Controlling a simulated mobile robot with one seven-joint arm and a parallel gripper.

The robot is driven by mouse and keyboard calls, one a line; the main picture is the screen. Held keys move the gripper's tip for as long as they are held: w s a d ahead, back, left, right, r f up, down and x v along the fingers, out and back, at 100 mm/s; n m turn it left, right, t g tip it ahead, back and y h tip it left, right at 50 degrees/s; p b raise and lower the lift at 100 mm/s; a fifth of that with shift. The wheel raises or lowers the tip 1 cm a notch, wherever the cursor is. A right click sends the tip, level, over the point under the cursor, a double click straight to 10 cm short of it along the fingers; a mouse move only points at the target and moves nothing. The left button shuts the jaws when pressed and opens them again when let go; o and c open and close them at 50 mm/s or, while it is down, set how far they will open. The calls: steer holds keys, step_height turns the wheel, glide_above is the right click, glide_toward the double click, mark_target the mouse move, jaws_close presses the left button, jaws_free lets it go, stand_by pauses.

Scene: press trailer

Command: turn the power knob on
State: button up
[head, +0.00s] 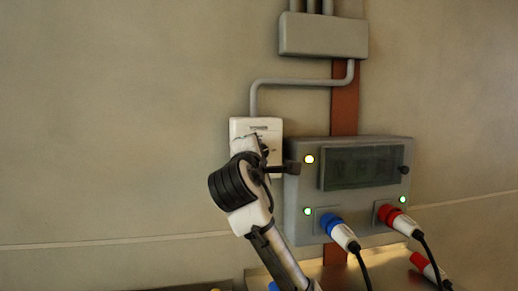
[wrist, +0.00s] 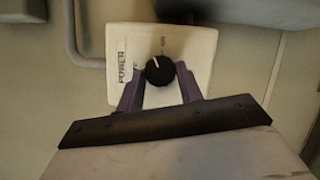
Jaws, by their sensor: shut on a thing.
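The power knob (wrist: 159,71) is a round black dial on a white box labelled POWER (wrist: 198,52). Its white pointer line slants up-left in the wrist view, between a mark at the left and a mark at the top, both too small to read surely. My gripper (wrist: 160,88) has its purple fingers on either side of the knob and is shut on it. In the head view the white box (head: 240,127) is on the wall, left of the grey panel. My wrist and gripper cover its lower part and hide the knob there.
Close right of the white box is a grey panel (head: 298,190) with a dark window, a lit yellowish lamp (head: 309,160) and green lamps. Blue (head: 332,223) and red (head: 390,214) plugs stick out from it, with hanging cables. A conduit (head: 290,82) runs above.

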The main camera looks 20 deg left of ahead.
steer(key=m+p, duration=0.1)
steer(key=m+g+p, duration=0.1)
steer(key=m, duration=0.1)
steer(key=m+g, duration=0.1)
steer(key=shift+r+m+p, duration=0.25)
steer(key=shift+m+p, duration=0.05)
steer(key=shift+p, duration=0.1)
stand_by(0.4)
steer(key=o, duration=1)
steer(key=v, duration=1.4)
